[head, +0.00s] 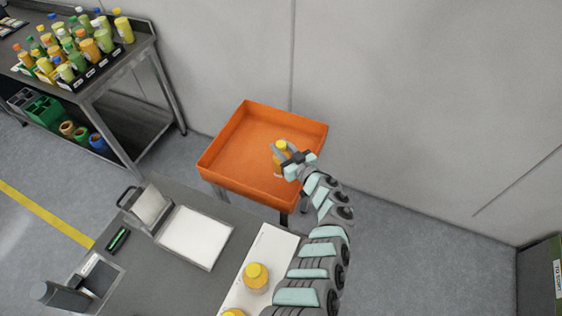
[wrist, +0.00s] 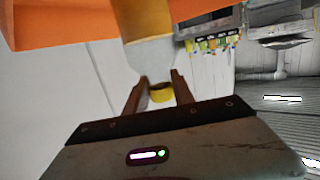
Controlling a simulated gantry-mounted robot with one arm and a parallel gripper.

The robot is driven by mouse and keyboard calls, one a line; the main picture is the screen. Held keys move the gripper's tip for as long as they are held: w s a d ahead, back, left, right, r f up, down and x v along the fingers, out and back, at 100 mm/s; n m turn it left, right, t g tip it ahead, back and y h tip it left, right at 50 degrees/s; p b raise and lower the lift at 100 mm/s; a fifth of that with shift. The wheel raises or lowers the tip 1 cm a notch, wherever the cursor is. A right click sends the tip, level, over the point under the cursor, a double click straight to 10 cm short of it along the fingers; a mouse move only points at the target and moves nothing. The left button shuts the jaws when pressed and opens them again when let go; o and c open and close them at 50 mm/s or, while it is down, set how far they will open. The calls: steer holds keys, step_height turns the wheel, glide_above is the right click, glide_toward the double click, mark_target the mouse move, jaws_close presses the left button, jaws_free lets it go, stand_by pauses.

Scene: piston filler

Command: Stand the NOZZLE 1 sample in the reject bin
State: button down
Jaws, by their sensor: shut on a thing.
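The sample bottle (head: 279,157) has a yellow cap and orange contents; its label is not readable. My gripper (head: 287,151) is shut on it near the cap and holds it upright in the head view, over or inside the right part of the orange reject bin (head: 240,150). In the wrist view the yellow cap (wrist: 161,92) sits between the two fingers, with the bottle body (wrist: 150,50) beyond it. The bin wall (wrist: 60,22) shows at the upper left there. I cannot tell whether the bottle touches the bin floor.
A white tray (head: 196,237) lies on the bench. A shelf table (head: 110,75) with several bottles stands at the left. The rest of the bin looks empty.

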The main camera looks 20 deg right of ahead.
steer(key=shift+f+b, duration=1.4)
steer(key=shift+f, duration=1.35)
steer(key=shift+f, duration=0.15)
steer(key=c, duration=1.1)
jaws_free()
steer(key=shift+o, duration=0.2)
steer(key=shift+s+p, duration=0.35)
steer(key=shift+p, duration=0.05)
steer(key=p+v, duration=0.4)
steer(key=v, duration=0.7)
steer(key=shift+d+r+p, duration=0.15)
steer(key=shift+r+p, duration=0.05)
steer(key=shift+p, duration=0.15)
